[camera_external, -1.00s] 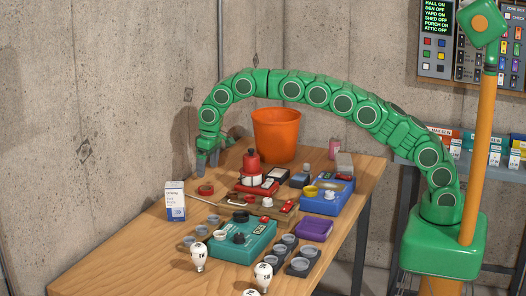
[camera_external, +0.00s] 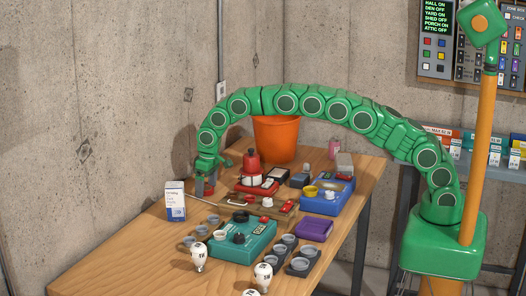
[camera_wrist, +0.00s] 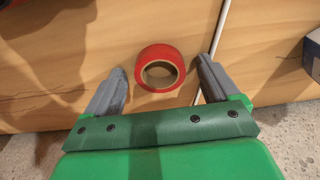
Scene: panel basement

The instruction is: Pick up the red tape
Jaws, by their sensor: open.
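The red tape (camera_wrist: 158,52) is a ring-shaped roll lying flat on the wooden table. In the wrist view it sits between and just beyond the two grey fingers of my gripper (camera_wrist: 160,85), with a gap to each finger. My gripper is open and empty. In the external view my gripper (camera_external: 205,184) is low over the far left part of the table, and the tape there is mostly hidden by the fingers, with a bit of red (camera_external: 210,190) showing.
A thin white rod (camera_wrist: 222,28) lies right of the tape, close to the right finger. A white and blue box (camera_external: 175,200) stands left of my gripper. A red bottle-like object (camera_external: 251,162), trays and a teal device (camera_external: 242,243) crowd the right. An orange bin (camera_external: 276,140) stands behind.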

